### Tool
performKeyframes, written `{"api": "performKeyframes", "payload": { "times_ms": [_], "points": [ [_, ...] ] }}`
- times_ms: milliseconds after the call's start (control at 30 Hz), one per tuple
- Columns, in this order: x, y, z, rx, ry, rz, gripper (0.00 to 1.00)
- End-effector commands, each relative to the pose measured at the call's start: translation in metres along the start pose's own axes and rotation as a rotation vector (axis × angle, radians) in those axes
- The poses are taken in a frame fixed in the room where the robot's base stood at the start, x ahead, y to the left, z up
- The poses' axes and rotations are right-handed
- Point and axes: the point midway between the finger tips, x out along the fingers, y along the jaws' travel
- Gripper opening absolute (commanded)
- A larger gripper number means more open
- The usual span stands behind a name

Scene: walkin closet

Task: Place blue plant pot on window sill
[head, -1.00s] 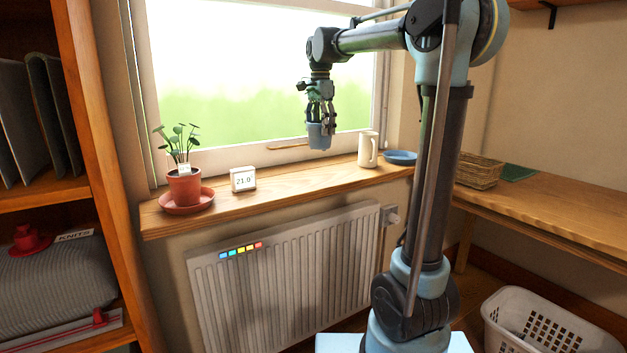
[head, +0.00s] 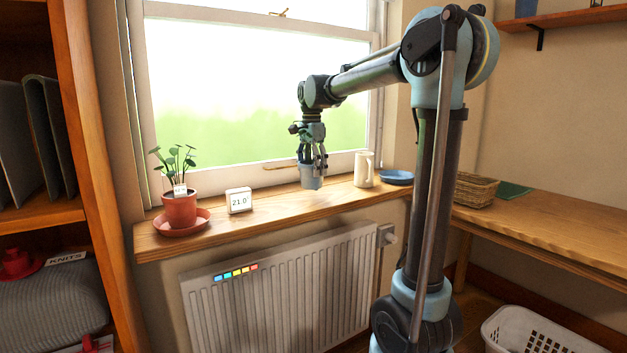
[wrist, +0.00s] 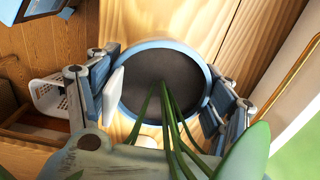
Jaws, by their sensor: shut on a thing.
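In the wrist view, the pot's blue rim (wrist: 126,72) surrounds dark soil with green stems rising toward the camera. My gripper's fingers (wrist: 160,100) are shut on the pot from both sides. Leaves and stems cover part of the wrist view.
A radiator (head: 285,285) is below. The window (head: 250,90) is behind.

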Motion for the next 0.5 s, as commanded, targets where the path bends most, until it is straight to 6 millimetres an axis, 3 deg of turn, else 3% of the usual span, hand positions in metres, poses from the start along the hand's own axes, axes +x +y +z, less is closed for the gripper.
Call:
{"api": "performKeyframes", "payload": {
  "times_ms": [233, 500],
  "points": [
    [0.031, 0.000, 0.000, 0.000, 0.000, 0.000, 0.32],
    [0.034, 0.000, 0.000, 0.001, 0.000, 0.000, 0.32]
  ]
}}
